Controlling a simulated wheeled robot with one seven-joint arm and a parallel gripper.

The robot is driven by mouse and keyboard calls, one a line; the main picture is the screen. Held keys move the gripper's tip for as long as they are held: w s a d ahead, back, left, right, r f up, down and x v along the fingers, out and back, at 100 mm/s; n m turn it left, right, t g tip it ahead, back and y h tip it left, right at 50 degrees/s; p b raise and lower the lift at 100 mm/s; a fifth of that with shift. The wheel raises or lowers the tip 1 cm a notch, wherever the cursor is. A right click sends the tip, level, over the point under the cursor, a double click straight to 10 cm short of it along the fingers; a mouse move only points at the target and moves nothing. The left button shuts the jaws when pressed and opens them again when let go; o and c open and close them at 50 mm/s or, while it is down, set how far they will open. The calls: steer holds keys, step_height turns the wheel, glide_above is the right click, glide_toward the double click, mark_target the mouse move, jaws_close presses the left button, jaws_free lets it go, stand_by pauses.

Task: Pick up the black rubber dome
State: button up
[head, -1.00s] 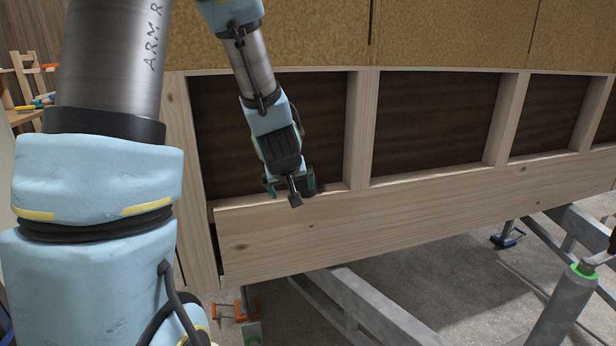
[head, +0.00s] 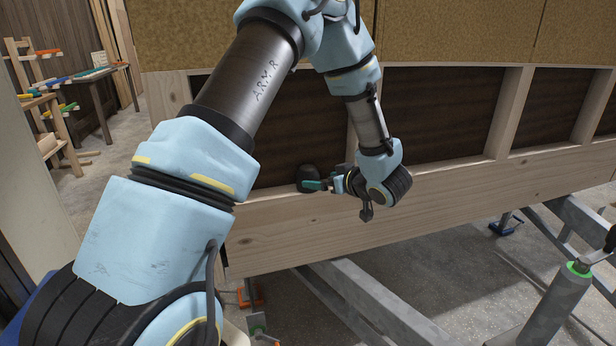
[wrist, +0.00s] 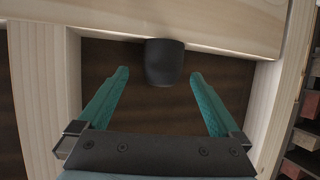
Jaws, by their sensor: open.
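The black rubber dome (head: 307,172) sits on the top edge of the pale wooden beam (head: 290,235) in the head view, against the dark recessed panel. My gripper (head: 318,185) points left at it, and a teal finger overlaps its lower right part. In the wrist view the dome (wrist: 164,62) appears between the tips of my two teal fingers (wrist: 159,75), with a gap on each side. The fingers are apart and nothing is held. Whether the fingertips reach alongside the dome in depth is hard to tell.
Upright wooden studs (head: 510,110) divide the dark panels, and tan insulation boards (head: 440,35) lie above. Grey metal trailer rails (head: 365,310) run below the beam. A workbench (head: 90,75) and a wooden rack stand at the far left.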

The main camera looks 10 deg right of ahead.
mark_target(314, 180)
steer(key=shift+a+p+x, duration=0.15)
steer(key=shift+p+x, duration=0.5)
steer(key=shift+x, duration=0.9)
steer(key=shift+a+p+x, duration=0.1)
steer(key=shift+p+x, duration=0.55)
steer(key=shift+x, duration=0.85)
steer(key=shift+s+f, duration=0.1)
steer(key=c, duration=1.2)
